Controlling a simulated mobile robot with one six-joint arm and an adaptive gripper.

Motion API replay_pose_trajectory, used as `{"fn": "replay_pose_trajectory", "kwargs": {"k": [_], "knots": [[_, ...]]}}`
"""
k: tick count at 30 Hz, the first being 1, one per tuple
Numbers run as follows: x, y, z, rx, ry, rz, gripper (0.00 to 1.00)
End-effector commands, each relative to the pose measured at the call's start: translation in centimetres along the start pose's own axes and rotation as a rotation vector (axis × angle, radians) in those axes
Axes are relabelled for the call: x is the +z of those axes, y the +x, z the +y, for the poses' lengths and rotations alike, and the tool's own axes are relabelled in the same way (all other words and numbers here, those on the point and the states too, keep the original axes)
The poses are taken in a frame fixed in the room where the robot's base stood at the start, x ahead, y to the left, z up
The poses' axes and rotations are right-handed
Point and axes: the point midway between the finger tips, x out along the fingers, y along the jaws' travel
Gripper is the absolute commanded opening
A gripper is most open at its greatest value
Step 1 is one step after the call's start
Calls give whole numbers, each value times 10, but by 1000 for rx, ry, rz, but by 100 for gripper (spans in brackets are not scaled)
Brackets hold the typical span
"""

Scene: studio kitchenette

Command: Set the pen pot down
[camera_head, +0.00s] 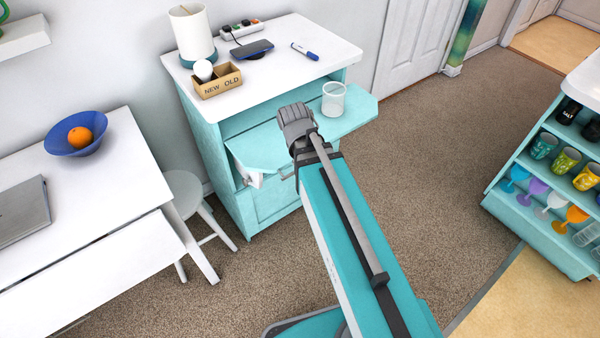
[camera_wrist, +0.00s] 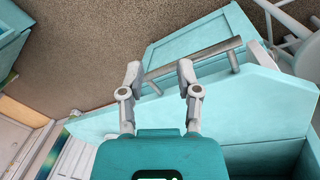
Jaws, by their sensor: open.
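A whitish, see-through pot (camera_head: 333,98), which looks like the pen pot, stands upright on the right part of the teal flap (camera_head: 352,117) that juts from the cabinet. I see no pens in it. My gripper (camera_head: 297,122) is over the flap's front area, left of the pot and apart from it. In the wrist view my gripper (camera_wrist: 160,71) is open, with nothing held between its fingers. The flap (camera_wrist: 245,100) and a grey bar handle (camera_wrist: 205,54) show beneath the fingers. I cannot make out the pot in the wrist view.
The cabinet's white top (camera_head: 285,60) holds a lamp (camera_head: 191,33), a cardboard box (camera_head: 217,82), a phone (camera_head: 252,49) and a blue marker (camera_head: 305,51). A white desk (camera_head: 110,190) and stool (camera_head: 190,190) stand left. A shelf of cups (camera_head: 560,160) stands right, with open carpet between.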

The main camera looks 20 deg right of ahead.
Motion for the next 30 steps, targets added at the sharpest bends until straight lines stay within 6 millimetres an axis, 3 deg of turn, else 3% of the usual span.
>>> {"fn": "replay_pose_trajectory", "kwargs": {"k": [3, 7, 30], "knots": [[20, 0, -8, -84, -104, -15, 44], [28, -1, -13, -138, -171, -18, 44], [30, -1, -15, -154, -193, -18, 44]]}}
